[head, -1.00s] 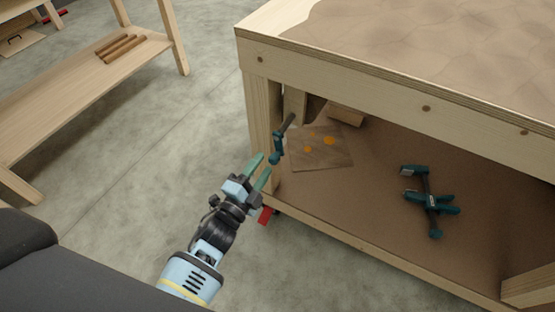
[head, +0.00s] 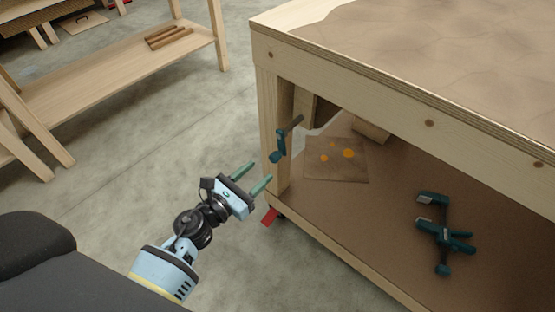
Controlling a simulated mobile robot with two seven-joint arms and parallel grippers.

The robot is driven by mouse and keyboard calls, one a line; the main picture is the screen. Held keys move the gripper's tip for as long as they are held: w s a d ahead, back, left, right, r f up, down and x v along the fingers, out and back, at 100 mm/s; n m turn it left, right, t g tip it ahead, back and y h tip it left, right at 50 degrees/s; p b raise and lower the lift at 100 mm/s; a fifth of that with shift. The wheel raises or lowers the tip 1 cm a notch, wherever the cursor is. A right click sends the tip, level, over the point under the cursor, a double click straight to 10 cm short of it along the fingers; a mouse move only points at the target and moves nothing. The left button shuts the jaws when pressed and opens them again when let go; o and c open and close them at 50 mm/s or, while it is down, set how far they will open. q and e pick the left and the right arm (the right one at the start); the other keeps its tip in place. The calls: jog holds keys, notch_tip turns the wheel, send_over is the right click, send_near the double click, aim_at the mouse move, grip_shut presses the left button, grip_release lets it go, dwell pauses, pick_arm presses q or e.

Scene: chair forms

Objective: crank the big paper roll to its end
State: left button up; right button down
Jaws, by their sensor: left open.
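A teal crank handle (head: 281,143) with a dark shaft sticks out at the near left leg of the wooden workbench (head: 345,87). A sheet of brown paper (head: 430,40) covers much of the bench top, and pale paper shows below, behind the crank. The big roll itself cannot be made out. My left gripper (head: 253,179) is open and empty, its green fingers pointing up and right, just left of and below the crank, apart from it in the picture. My right gripper is not in view.
Teal clamps (head: 442,233) and a stained board (head: 336,160) lie on the lower shelf (head: 375,215). A red caster pedal (head: 270,216) sticks out below the leg. Another bench (head: 110,85) with wooden rods (head: 173,37) stands at the left. The concrete floor (head: 140,150) between is clear.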

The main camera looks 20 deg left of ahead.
aim_at(271, 160)
pick_arm(q)
jog(key=shift+m, duration=0.3)
jog(key=shift+a, duration=0.1)
jog(key=x, duration=0.6)
jog(key=shift+x, duration=0.9)
jog(key=shift+f, duration=0.1)
jog(key=c, duration=1)
